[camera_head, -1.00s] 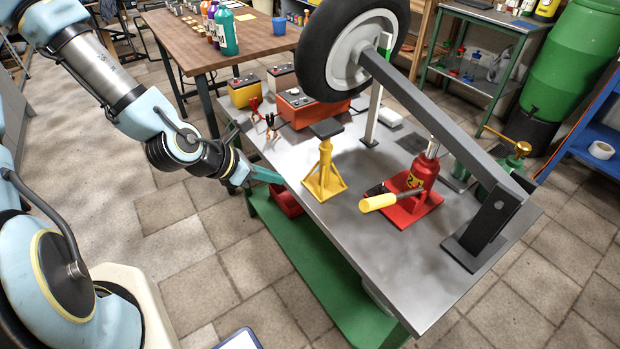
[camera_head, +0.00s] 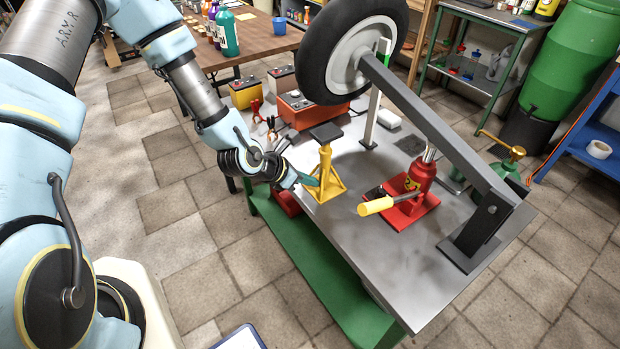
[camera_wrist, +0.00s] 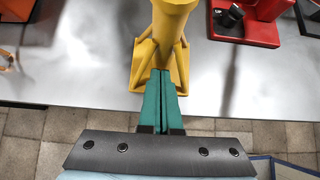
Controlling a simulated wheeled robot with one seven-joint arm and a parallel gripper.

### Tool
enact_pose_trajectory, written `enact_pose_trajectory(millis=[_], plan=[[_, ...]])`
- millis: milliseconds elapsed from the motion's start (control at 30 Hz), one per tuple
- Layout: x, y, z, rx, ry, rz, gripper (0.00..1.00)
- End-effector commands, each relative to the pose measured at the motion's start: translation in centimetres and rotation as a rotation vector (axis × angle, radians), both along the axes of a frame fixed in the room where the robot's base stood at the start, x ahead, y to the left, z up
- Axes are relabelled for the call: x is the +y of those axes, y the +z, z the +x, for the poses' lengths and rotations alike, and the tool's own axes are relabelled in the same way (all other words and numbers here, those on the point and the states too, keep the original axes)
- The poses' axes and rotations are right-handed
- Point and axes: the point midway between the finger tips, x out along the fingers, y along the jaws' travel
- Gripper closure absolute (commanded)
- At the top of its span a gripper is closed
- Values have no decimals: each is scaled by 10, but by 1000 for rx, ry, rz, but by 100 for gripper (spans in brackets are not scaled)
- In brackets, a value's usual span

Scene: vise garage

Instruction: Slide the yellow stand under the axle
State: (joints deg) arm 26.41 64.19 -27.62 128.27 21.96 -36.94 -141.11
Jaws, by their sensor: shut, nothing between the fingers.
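The yellow stand (camera_head: 325,172) stands upright on the grey metal table, with a dark square pad on top. It also fills the top middle of the wrist view (camera_wrist: 168,30). The axle (camera_head: 425,112) is a dark bar that runs from the wheel (camera_head: 352,50) down to a post at the right; the stand is left of it, not beneath it. My gripper (camera_head: 312,182) is at the stand's near left side, low by its base. In the wrist view its green fingers (camera_wrist: 160,85) are shut together with nothing between them, at or very near the stand's legs; contact is unclear.
A red bottle jack (camera_head: 415,190) with a yellow-tipped handle (camera_head: 376,206) stands right of the stand. A red charger box (camera_head: 305,108) with clamps sits behind it. A white upright (camera_head: 374,115) stands near the wheel. The table's front edge is close to my gripper.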

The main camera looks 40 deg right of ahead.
Motion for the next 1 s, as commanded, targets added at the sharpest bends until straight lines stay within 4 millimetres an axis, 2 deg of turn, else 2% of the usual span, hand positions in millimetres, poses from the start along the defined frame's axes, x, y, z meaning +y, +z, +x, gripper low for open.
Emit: enact_pose_trajectory(millis=[233,333,467,800,900,1000], plan=[[-1,0,0,0,0,0,100],[-13,-1,-1,-1,-1,-2,100],[-47,-2,-3,0,1,-5,100],[-147,-3,-9,0,-1,-4,100],[-166,-2,-10,-2,-2,-2,100],[-176,-1,-11,-1,-1,-2,100]])
